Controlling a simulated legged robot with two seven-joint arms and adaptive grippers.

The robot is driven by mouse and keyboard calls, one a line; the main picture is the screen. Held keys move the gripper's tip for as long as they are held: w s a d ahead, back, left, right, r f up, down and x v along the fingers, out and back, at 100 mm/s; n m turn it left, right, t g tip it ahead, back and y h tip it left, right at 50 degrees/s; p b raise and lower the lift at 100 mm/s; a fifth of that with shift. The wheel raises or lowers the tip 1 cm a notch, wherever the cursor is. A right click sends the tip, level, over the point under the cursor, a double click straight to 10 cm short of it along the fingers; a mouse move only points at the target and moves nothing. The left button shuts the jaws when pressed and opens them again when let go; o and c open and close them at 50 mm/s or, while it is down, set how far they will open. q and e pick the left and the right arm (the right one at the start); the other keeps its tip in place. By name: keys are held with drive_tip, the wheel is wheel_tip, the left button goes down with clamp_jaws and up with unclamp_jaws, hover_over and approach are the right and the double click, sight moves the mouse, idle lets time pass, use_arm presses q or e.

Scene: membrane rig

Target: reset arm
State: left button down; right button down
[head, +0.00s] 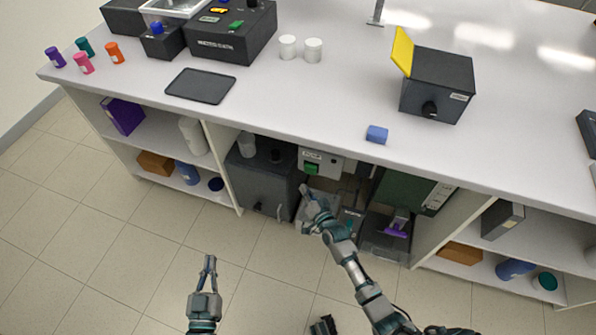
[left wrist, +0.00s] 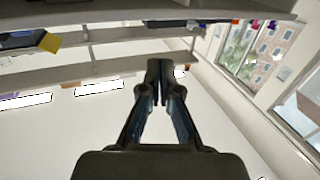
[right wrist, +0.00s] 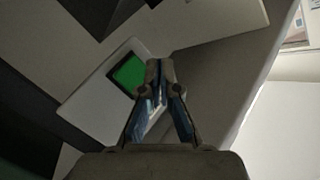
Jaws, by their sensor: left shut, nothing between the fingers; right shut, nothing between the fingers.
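My left gripper (head: 209,262) is shut and empty, over the floor in front of the bench, apart from everything. Its closed fingers also show in the left wrist view (left wrist: 158,75). My right gripper (head: 304,190) is shut and empty, reaching toward the open bay under the bench. In the head view its tip is just below a pale control box (head: 322,160) with a green button (head: 311,168). In the right wrist view its closed fingers (right wrist: 160,70) lie beside the green button (right wrist: 130,73). I cannot tell whether they touch the box.
In the bay stand a grey tank (head: 262,185) and a green unit (head: 408,190) with a purple handle (head: 396,230). On the bench (head: 300,90) are a dark box with a yellow lid (head: 438,82), a blue block (head: 377,133), white jars and coloured vials. The floor at left is clear.

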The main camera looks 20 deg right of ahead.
use_arm(q)
drive_tip(key=shift+f, duration=0.1)
idle(0.4)
